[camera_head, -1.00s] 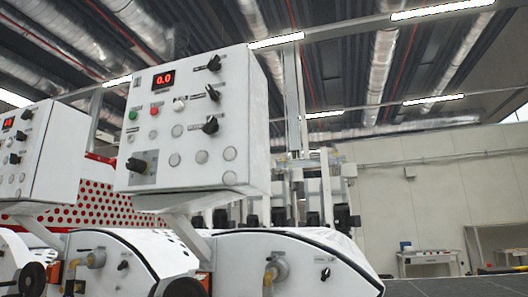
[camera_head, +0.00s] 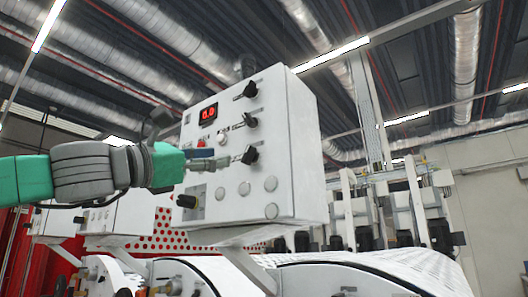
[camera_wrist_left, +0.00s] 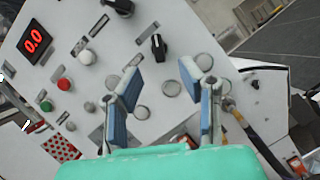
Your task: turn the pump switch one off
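A white control box (camera_head: 256,190) carries several black rotary switches: a top one (camera_head: 249,90), a middle one (camera_head: 248,121) and a lower one (camera_head: 250,155) in its right column. A further black knob (camera_head: 187,201) sits at lower left. The labels are too small to tell which is pump switch one. My left gripper (camera_head: 222,160) is in front of the panel, left of the lower switch. In the left wrist view its two blue-padded fingers (camera_wrist_left: 160,90) are spread and empty, with the lower switch (camera_wrist_left: 158,47) beyond them. My right gripper is not in view.
A red display (camera_head: 208,114) reads 0.0. A white button (camera_wrist_left: 85,57) and a red button (camera_wrist_left: 64,84) are on the same panel. A second control box (camera_head: 116,222) stands at the left. White curved machine housing (camera_head: 380,272) lies below the box.

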